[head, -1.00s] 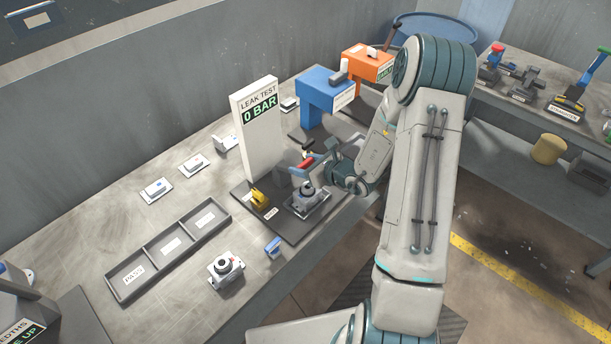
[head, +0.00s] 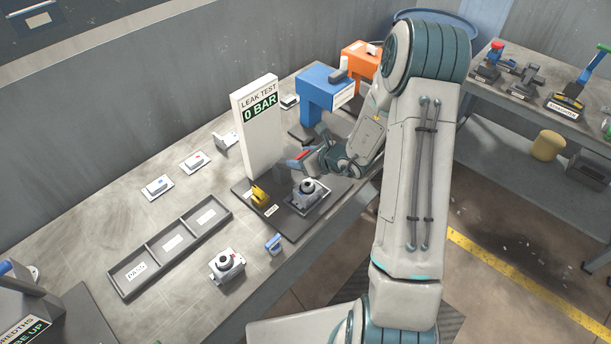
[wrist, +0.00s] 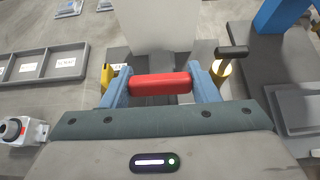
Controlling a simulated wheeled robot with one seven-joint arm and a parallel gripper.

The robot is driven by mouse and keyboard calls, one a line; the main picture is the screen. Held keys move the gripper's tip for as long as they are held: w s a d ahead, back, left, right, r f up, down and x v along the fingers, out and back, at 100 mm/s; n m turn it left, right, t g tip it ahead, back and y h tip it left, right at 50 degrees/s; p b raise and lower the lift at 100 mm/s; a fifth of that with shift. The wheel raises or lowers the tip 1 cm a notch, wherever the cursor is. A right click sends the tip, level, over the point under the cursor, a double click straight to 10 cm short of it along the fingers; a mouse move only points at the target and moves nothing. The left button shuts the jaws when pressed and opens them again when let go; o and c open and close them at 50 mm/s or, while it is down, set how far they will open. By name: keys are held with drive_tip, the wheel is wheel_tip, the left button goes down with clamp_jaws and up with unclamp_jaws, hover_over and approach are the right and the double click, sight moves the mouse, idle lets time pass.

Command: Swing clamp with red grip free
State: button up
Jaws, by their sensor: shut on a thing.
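The red grip (wrist: 160,84) lies crosswise between the two blue-grey fingers of my gripper (wrist: 160,86) in the wrist view, and the gripper is shut on it. In the head view the red grip (head: 300,155) shows at my gripper (head: 298,161), just in front of the white leak test panel (head: 257,125). A grey casting with a dark round top (head: 308,190) sits on the dark test base (head: 291,222), below and beside the gripper. The rest of the clamp is mostly hidden by my gripper and wrist.
A yellow piece (head: 260,195) stands on the base left of the casting. A blue-topped piece (head: 273,243), another casting (head: 227,264) and a three-compartment tray (head: 126,289) are on the bench. A blue machine (head: 325,90) stands behind my wrist. A dark-capped brass-coloured post (wrist: 222,72) is right of the fingers.

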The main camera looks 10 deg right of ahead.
drive_tip(key=shift+w+a+r+g+h, duration=0.4)
drive_tip(key=shift+w+r+g+h, duration=0.1)
drive_tip(key=shift+w+r+g, duration=0.15)
drive_tip(key=shift+w+a+r+g+h, duration=0.3)
drive_tip(key=shift+w+r+g, duration=0.05)
drive_tip(key=shift+g, duration=0.1)
drive_tip(key=o, duration=1.1)
drive_tip(key=v, duration=1.4)
drive_tip(key=shift+f, duration=0.1)
